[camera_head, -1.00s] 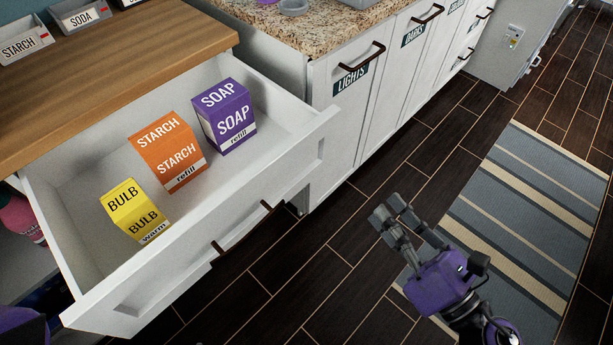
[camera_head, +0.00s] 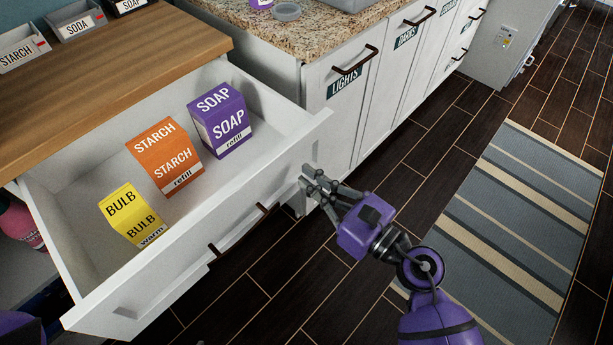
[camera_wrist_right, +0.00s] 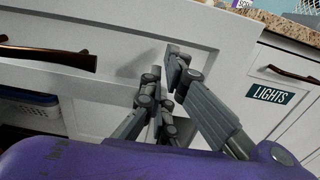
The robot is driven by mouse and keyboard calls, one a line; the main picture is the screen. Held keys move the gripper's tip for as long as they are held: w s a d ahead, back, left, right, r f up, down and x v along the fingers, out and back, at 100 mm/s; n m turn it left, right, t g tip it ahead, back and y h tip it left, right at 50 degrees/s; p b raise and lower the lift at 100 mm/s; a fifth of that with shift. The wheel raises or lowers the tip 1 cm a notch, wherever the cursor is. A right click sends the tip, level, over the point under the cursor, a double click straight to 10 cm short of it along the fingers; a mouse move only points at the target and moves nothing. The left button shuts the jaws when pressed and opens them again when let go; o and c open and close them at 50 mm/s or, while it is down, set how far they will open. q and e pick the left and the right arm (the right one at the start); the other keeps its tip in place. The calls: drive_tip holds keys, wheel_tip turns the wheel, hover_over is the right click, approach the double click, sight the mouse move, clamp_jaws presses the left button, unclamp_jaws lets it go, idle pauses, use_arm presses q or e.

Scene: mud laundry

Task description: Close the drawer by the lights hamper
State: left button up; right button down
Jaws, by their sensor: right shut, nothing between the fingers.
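The white drawer (camera_head: 165,275) is pulled open below the wooden counter, left of the lights hamper front (camera_head: 336,105). Inside it stand a yellow bulb box (camera_head: 133,214), an orange starch box (camera_head: 165,157) and a purple soap box (camera_head: 220,121). My right gripper (camera_head: 312,177) is shut and empty at the right end of the drawer front, right of its dark handle (camera_head: 240,230). In the right wrist view the fingertips (camera_wrist_right: 163,80) are close against the drawer front (camera_wrist_right: 120,35); contact is hard to tell. My left gripper is out of view.
A granite counter (camera_head: 290,35) tops the hamper cabinets at the right. Small labelled bins (camera_head: 75,20) stand on the wooden counter (camera_head: 120,65). A striped rug (camera_head: 520,220) lies on the dark floor at the right. A basket (camera_wrist_right: 30,110) shows below the drawer.

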drive_tip(key=shift+w+a, duration=0.45)
drive_tip(key=shift+a, duration=0.05)
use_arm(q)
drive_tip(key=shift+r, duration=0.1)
